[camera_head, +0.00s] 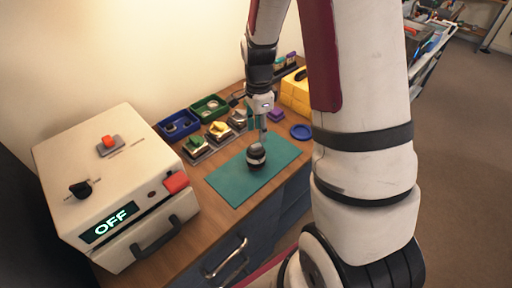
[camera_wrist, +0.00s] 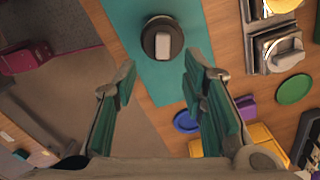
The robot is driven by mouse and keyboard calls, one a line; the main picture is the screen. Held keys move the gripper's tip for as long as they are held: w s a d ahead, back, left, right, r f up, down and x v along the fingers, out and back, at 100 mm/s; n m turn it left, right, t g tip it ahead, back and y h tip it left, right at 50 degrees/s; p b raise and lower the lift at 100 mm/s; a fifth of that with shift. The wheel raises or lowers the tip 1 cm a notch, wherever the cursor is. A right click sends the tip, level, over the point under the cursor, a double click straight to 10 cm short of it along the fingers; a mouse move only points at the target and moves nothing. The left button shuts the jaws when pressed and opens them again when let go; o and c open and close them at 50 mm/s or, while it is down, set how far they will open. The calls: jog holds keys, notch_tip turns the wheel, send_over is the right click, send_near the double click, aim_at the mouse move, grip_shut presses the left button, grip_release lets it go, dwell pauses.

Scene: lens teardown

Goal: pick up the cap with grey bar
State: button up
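A dark round lens body (camera_head: 256,160) stands on the teal mat (camera_head: 236,186). In the wrist view its round dark cap (camera_wrist: 148,31) carries a raised light grey bar (camera_wrist: 162,44) across the middle. My gripper (camera_head: 260,129) is above the cap in the head view, pointing down. In the wrist view my gripper (camera_wrist: 157,83) is open, with green-padded fingers wide apart and nothing between them. The cap lies ahead of the fingertips, toward the top of the picture, apart from them.
A white machine (camera_head: 125,185) reading OFF stands at the left. A blue tray (camera_head: 166,134), a green tray (camera_head: 197,112) and several fixtures line the back of the table. A yellow block (camera_head: 297,90), purple piece (camera_head: 276,115) and blue disc (camera_head: 301,132) lie beyond the mat.

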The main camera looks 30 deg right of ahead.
aim_at(256, 145)
jog(key=shift+w+a+f+p, duration=0.15)
jog(key=shift+f+p, duration=0.15)
jog(key=shift+f, duration=1.25)
jog(key=shift+w+a+f+p, duration=0.15)
jog(key=shift+f+p, duration=0.1)
jog(key=shift+f, duration=1.25)
jog(key=c, duration=0.8)
